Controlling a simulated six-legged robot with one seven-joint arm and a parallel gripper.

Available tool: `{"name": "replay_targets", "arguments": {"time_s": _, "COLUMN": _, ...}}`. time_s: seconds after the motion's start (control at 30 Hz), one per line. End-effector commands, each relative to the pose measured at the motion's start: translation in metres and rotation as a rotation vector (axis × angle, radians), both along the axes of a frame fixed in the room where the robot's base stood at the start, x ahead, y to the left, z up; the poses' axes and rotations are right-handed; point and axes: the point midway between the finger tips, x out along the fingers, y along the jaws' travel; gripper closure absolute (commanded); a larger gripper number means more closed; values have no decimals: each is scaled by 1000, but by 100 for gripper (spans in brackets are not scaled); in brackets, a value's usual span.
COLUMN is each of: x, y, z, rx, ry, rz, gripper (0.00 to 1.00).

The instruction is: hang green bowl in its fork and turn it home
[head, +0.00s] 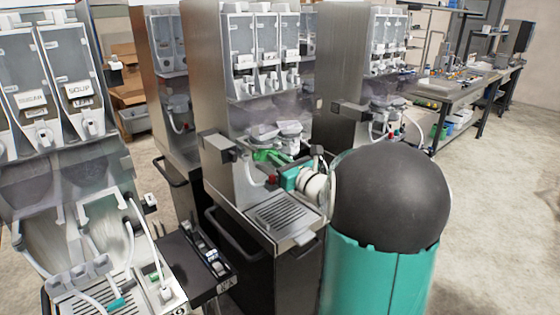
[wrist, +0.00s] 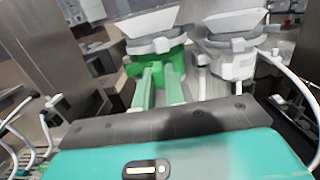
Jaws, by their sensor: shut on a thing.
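The green bowl (head: 268,156) is at the front of the middle dispenser, below its canisters. In the wrist view the green bowl (wrist: 176,62) sits under a pale funnel-shaped top (wrist: 152,28), beside a similar white bowl (wrist: 233,62). My gripper (head: 283,165) reaches in from the right and is shut on the green bowl; it also shows in the wrist view (wrist: 161,74). Two light green bars run from the dark palm edge to the bowl. The fork is hidden behind the bowl, so I cannot tell whether the bowl is seated or turned fully.
A drip tray (head: 282,212) lies below the bowl. White hoses (wrist: 290,75) hang close on the right. Another dispenser (head: 65,110) stands at left with its front parts exposed. A workbench (head: 465,85) is at the back right, with open floor in front.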

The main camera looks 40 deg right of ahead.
Motion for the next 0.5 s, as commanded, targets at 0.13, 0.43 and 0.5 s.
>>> {"name": "replay_targets", "arguments": {"time_s": 0.13, "x": 5, "y": 0, "z": 0, "rx": 0, "ry": -2, "rz": 0, "gripper": 100}}
{"name": "replay_targets", "arguments": {"time_s": 0.43, "x": 17, "y": 1, "z": 0, "rx": 0, "ry": -1, "rz": 1, "gripper": 100}}
{"name": "replay_targets", "arguments": {"time_s": 0.5, "x": 18, "y": 1, "z": 0, "rx": 0, "ry": -1, "rz": 1, "gripper": 100}}
